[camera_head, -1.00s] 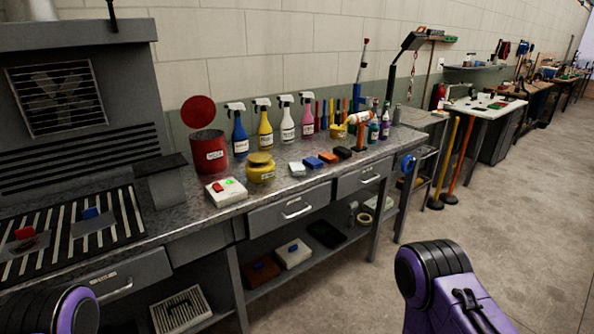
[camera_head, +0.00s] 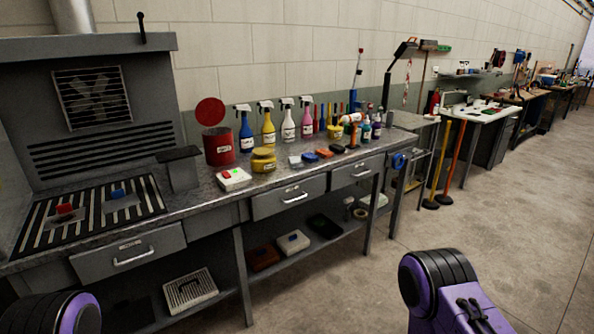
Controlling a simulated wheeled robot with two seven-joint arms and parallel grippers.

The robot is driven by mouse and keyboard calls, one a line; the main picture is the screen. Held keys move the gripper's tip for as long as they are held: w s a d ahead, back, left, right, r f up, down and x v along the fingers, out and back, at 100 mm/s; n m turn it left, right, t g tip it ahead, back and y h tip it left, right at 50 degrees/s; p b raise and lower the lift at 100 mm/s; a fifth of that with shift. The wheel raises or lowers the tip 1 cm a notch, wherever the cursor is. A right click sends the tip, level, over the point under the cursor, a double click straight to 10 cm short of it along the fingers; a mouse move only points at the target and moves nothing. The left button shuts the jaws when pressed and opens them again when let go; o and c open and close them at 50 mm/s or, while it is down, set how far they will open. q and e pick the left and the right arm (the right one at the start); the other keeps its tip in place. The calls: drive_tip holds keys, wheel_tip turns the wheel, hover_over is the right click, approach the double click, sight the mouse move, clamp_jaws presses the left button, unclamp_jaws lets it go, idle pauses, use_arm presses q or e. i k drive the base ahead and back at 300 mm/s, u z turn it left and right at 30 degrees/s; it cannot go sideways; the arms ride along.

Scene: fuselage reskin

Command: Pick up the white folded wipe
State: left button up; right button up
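Small flat pieces lie in a row on the grey metal bench (camera_head: 215,197). The leftmost is a small whitish piece (camera_head: 295,161) that may be the white folded wipe; it is too small to be sure. Beside it lie a blue piece (camera_head: 311,157), an orange piece (camera_head: 323,153) and a dark piece (camera_head: 337,149). A larger white block (camera_head: 234,179) with red and green on top lies nearer the front edge. Neither gripper is in view; only purple and black parts of my arms show at the bottom left and bottom right.
A red can (camera_head: 219,147) with its round lid raised, a yellow tin (camera_head: 263,160) and several spray bottles (camera_head: 268,128) stand behind. A striped grille (camera_head: 40,218) with a red and a blue block is at left. Open floor (camera_head: 510,215) lies to the right.

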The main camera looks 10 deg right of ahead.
sight(295, 161)
drive_tip(key=z, duration=0.65)
drive_tip(key=i, duration=0.45)
drive_tip(key=z, duration=0.75)
drive_tip(key=i, duration=1.75)
drive_tip(key=u, duration=0.55)
